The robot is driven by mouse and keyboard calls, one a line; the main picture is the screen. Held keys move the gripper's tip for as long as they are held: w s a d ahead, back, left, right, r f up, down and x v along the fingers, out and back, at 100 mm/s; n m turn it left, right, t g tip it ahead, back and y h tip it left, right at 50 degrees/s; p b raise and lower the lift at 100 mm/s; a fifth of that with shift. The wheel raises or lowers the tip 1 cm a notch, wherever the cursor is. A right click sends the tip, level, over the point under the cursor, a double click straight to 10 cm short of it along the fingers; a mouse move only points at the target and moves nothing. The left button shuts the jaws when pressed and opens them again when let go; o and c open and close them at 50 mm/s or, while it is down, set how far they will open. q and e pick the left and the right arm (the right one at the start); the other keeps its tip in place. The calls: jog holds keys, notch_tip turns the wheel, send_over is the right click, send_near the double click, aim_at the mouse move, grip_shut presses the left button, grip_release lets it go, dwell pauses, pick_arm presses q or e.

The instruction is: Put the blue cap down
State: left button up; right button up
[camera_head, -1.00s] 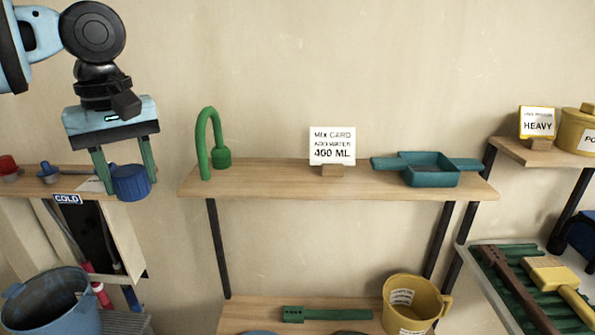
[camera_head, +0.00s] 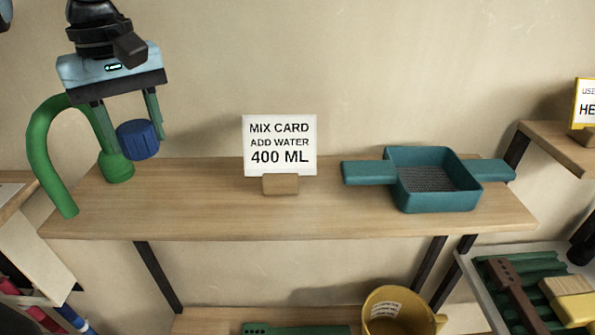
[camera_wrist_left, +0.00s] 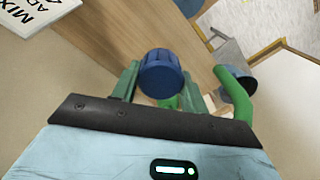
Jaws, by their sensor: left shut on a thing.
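The blue cap (camera_head: 138,140) is a ribbed round cap held between the green fingers of my left gripper (camera_head: 130,135). It is above the left part of the wooden shelf (camera_head: 330,205), in front of the wall. In the left wrist view the blue cap (camera_wrist_left: 162,74) sits between the fingertips of my left gripper (camera_wrist_left: 155,85), with the shelf top (camera_wrist_left: 110,30) beyond it. Whether the cap touches the shelf cannot be told, but it appears raised. My right gripper is not in view.
A green hooked pipe (camera_head: 42,150) stands at the shelf's left end, close to my left gripper. A mix card (camera_head: 280,145) stands mid-shelf and a teal sieve tray (camera_head: 435,180) sits at the right. Bare shelf lies between the pipe and card.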

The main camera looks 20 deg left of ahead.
aim_at(161, 204)
pick_arm(q)
jog(key=shift+s, duration=0.3)
jog(key=shift+w+f, duration=0.1)
jog(key=shift+f, duration=4.85)
jog(key=o, duration=1.1)
jog(key=shift+f, duration=0.15)
notch_tip(161, 204, up, 12)
jog(key=shift+r, duration=0.2)
